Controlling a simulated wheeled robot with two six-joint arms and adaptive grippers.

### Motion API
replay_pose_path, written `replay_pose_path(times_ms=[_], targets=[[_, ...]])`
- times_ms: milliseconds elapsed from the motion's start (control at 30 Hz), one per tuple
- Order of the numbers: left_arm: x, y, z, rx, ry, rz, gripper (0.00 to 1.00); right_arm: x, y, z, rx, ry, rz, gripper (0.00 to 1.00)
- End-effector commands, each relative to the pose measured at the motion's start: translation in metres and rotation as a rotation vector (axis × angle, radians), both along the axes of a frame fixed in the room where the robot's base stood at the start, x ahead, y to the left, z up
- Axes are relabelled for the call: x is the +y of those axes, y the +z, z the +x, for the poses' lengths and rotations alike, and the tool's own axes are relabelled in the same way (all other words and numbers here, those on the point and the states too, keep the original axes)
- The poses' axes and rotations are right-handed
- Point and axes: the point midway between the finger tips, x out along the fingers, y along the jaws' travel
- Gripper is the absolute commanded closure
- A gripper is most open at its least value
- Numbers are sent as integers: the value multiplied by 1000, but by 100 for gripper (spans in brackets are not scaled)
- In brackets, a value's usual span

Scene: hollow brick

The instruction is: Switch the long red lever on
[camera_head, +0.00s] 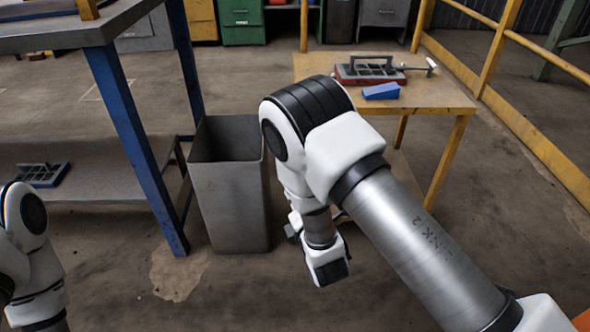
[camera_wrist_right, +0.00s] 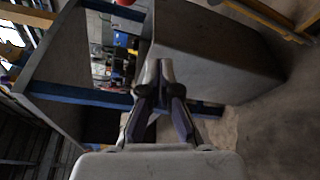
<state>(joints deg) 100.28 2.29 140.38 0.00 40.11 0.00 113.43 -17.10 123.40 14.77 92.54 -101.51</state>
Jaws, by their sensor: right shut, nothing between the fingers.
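No long red lever can be made out for certain in either view. On the yellow table, a red-based grey mould (camera_head: 370,72) with a dark handle has a thin rod with a pale knob (camera_head: 432,64) reaching to the right. A small red thing (camera_wrist_right: 124,2) is cut off at the top of the right wrist view. My right gripper (camera_wrist_right: 164,68) is shut and empty, close to the grey bin. In the head view my right arm hides most of it. My left arm shows at the left edge, but its gripper is out of view.
A tall open grey bin (camera_head: 228,200) stands between the blue-legged bench (camera_head: 95,38) and the yellow table (camera_head: 440,98). A blue block (camera_head: 381,91) lies on the yellow table. Another mould (camera_head: 42,174) lies on the bench's lower shelf. Yellow railing (camera_head: 540,140) runs at right.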

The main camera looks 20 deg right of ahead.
Motion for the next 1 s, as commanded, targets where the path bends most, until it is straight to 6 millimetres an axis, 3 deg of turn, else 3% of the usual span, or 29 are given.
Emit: replay_pose_path(times_ms=[400,500,633,1000], targets=[[0,-41,0,0,0,0,60,-1,-14,89,-4,-1,3,100],[0,-48,0,0,0,0,60,-21,-6,91,-2,-5,3,100],[0,-53,0,-1,2,0,60,-34,0,95,0,-3,3,100],[0,-52,1,-2,2,0,60,-37,3,95,1,0,1,100]])
